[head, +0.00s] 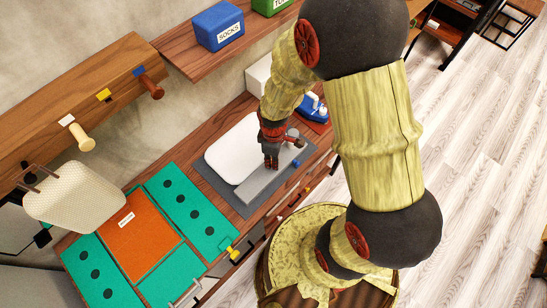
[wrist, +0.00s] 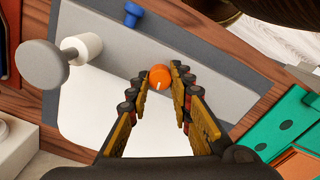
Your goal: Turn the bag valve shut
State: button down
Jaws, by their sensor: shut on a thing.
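A white bag (head: 232,150) lies flat on a grey board on the wooden bench; it also shows in the wrist view (wrist: 140,125). The orange round knob (wrist: 159,76) of the bag valve, with a short white mark, sits at the bag's edge by a grey bar. My gripper (head: 271,165) points down there. In the wrist view its fingertips stand on either side of the knob, shut on it. In the head view the gripper hides the knob.
A blue cap (wrist: 132,13) and a white post with a grey disc (wrist: 60,62) stand near the valve. A green and orange mat (head: 150,235) lies to the left. A blue socks box (head: 218,27) is on the shelf above. A wooden peg rail (head: 60,110) runs along the wall.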

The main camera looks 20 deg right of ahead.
jog(key=shift+m, duration=1)
jog(key=c, duration=1.9)
grip_release()
notch_tip(320, 180, up, 12)
jog(key=shift+r, duration=0.1)
